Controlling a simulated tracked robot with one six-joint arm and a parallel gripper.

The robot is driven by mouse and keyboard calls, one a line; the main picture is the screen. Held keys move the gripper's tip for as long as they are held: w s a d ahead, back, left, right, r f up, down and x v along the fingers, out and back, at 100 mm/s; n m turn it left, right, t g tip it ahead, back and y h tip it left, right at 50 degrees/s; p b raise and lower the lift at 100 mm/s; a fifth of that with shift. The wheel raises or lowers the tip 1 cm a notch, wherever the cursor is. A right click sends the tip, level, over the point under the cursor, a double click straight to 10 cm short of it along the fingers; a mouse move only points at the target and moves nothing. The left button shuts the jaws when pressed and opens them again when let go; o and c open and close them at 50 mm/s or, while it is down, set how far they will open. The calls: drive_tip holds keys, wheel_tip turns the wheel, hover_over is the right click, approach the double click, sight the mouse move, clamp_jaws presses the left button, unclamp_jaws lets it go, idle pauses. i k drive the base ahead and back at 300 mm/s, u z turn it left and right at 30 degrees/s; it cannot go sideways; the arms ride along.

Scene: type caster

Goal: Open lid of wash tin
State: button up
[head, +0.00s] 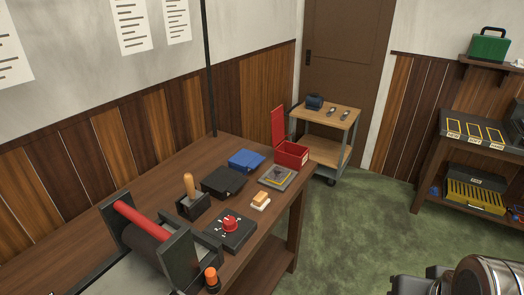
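No label marks which container is the wash tin. A red box (291,156) stands at the far right end of the wooden workbench, and its red lid (278,127) stands upright, raised at the box's left side. A blue flat case (246,159) lies left of it and looks closed. A black flat case (222,182) lies in front of the blue one and also looks closed. My gripper cannot be made out. Only dark and metallic parts, probably of my arm, show at the bottom right, away from the bench.
The workbench (165,178) also holds a red-roller machine (150,230), a red knob on a black base (231,226) and a wooden-handled tool (190,187). A cart (327,115) stands behind, shelves (470,151) at right. Green floor (365,225) between is clear.

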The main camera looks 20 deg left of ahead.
sight(245, 158)
drive_tip(key=i, duration=1.15)
drive_tip(key=u, duration=2.7)
